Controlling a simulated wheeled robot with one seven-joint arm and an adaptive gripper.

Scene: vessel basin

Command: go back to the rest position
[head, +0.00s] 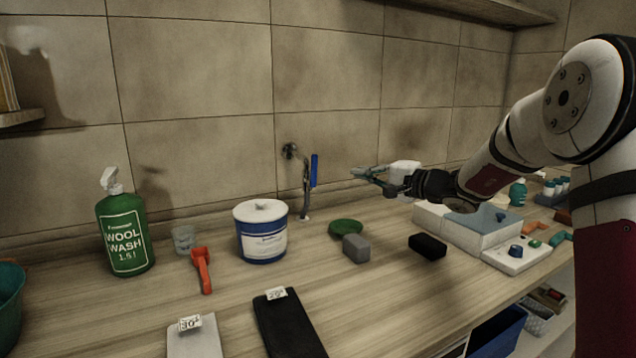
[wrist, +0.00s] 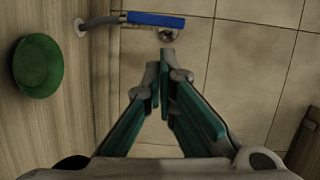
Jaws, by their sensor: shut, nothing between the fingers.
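My gripper (head: 364,177) is held out in the air over the back of the counter, near the tiled wall. In the wrist view its two green-sided fingers (wrist: 161,70) come together at the tips. Nothing is seen between them. In the head view my arm reaches in from the right. The blue part also shows in the wrist view (wrist: 156,20), beyond the fingertips.
On the counter (head: 380,310) are a green bowl (head: 344,226), a grey block (head: 356,248), a black block (head: 427,246), a blue-and-white tub (head: 262,240), a red tool (head: 202,268) and a green wool wash bottle (head: 124,235). White trays (head: 462,238) stand beneath my arm.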

